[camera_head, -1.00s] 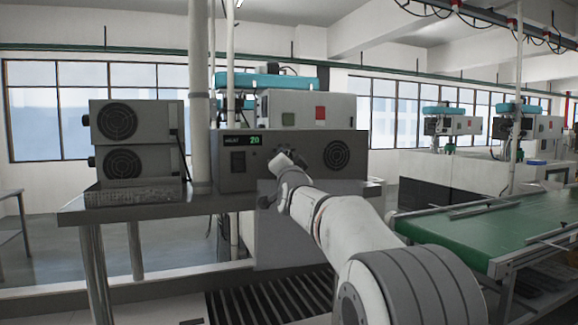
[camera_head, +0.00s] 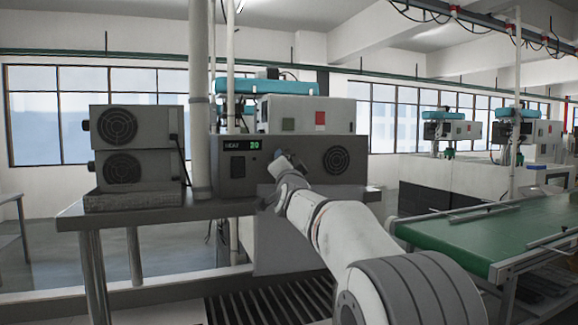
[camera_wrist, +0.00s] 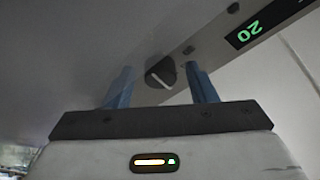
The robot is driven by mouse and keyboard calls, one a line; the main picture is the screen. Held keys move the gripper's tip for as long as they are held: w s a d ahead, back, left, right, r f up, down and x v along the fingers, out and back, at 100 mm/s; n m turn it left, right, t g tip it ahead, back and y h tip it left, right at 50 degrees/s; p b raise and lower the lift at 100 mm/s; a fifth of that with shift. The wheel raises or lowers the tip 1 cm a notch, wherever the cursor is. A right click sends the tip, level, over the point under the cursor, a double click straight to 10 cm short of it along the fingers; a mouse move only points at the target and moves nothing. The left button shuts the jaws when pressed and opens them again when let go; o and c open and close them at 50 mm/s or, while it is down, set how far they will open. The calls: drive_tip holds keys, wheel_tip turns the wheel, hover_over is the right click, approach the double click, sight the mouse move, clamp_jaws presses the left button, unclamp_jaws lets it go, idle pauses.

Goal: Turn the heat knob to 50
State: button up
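The heat knob (camera_wrist: 161,73) is a dark round knob with a pale pointer line on the front of the grey control box (camera_head: 232,181). In the wrist view it lies between the two blue fingers of my gripper (camera_wrist: 162,80). The fingers are apart, with a gap on each side of the knob. A green display reads 20 in the wrist view (camera_wrist: 248,30) and beside the word HEAT in the head view (camera_head: 255,145). In the head view my gripper (camera_head: 279,163) is at the box front and hides the knob.
The box stands on a grey table (camera_head: 75,213) beside a pale vertical pipe (camera_head: 199,100). Two stacked fan units (camera_head: 140,125) sit at the left. A dark switch (camera_head: 238,163) is left of my gripper. A green conveyor (camera_head: 490,235) is at the right.

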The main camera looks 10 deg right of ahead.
drive_tip(key=shift+s+f, duration=0.2)
drive_tip(key=shift+s, duration=0.1)
drive_tip(key=b+v, duration=0.2)
drive_tip(key=v, duration=0.5)
drive_tip(key=shift+b, duration=0.4)
drive_tip(key=shift+s+r, duration=0.1)
